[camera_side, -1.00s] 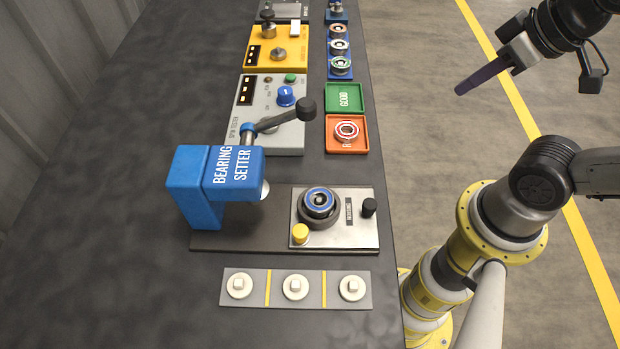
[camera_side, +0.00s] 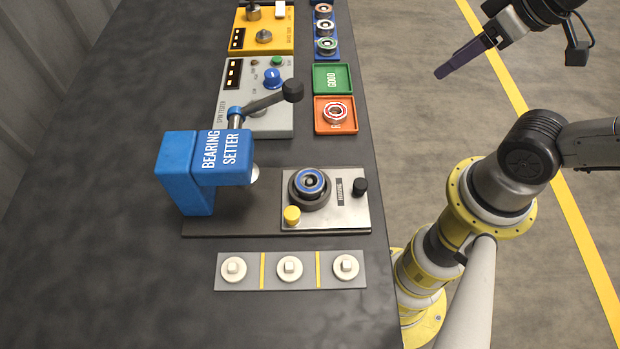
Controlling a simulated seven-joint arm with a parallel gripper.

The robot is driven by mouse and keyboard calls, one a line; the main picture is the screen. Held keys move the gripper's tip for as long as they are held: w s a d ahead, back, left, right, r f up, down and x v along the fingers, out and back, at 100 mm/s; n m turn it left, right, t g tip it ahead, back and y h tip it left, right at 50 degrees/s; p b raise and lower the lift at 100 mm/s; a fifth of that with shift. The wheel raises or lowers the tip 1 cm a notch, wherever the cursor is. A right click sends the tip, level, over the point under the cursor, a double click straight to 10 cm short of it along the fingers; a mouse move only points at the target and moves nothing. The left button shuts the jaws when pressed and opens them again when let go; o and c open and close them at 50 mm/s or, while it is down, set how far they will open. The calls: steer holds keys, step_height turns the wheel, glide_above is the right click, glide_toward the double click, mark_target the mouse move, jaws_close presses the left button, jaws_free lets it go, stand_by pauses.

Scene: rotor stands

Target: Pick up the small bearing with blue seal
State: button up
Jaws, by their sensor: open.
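A bearing with a blue ring (camera_side: 310,182) sits in a dark round holder on the metal plate of the blue bearing setter (camera_side: 222,165). Several bearings stand in the blue rack (camera_side: 333,53) at the top; one (camera_side: 327,45) shows a green and pale ring, and their seals are too small to tell surely. A bearing with a red seal (camera_side: 335,112) lies in the orange tray. My gripper (camera_side: 440,73) is open and empty, off to the right of the bench and apart from all bearings. Its dark fingers are seen edge-on.
A green GOOD tray (camera_side: 347,79) is empty. The grey spin tester (camera_side: 268,122) and a yellow device (camera_side: 277,38) stand left of the trays. The setter's lever (camera_side: 270,101) juts toward the orange tray. A grey strip (camera_side: 229,281) with white pegs lies in front.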

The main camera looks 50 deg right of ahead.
steer(key=o, duration=0.5)
steer(key=shift+o, duration=0.2)
